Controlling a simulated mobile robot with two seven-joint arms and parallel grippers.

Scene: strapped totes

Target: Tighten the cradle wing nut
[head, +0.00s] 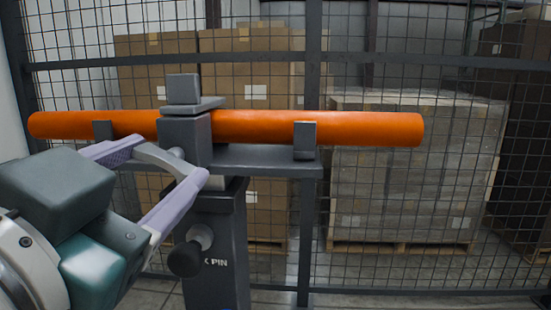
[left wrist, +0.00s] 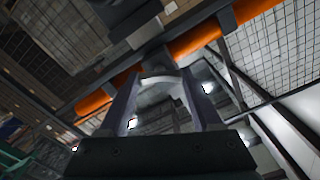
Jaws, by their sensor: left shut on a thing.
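The orange tube (head: 330,128) lies level across a dark grey cradle (head: 250,158) on a post. A clamp block (head: 184,130) crosses the tube. My left gripper (head: 172,158) is at the cradle's near side, just below the tube. Its two pale purple fingers are shut on a light grey curved piece, which looks like the wing nut (head: 158,158). The left wrist view shows the same pale wing nut (left wrist: 160,84) between the fingers, with the tube (left wrist: 195,38) beyond. The wing nut's threaded part is hidden. My right gripper is out of view.
The post (head: 215,265) carries a black knob (head: 186,259) below my gripper, beside partly hidden lettering ending in "PIN". A wire mesh fence (head: 470,210) stands close behind the cradle. Beyond it are cartons (head: 250,70) and a wrapped pallet load (head: 400,180).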

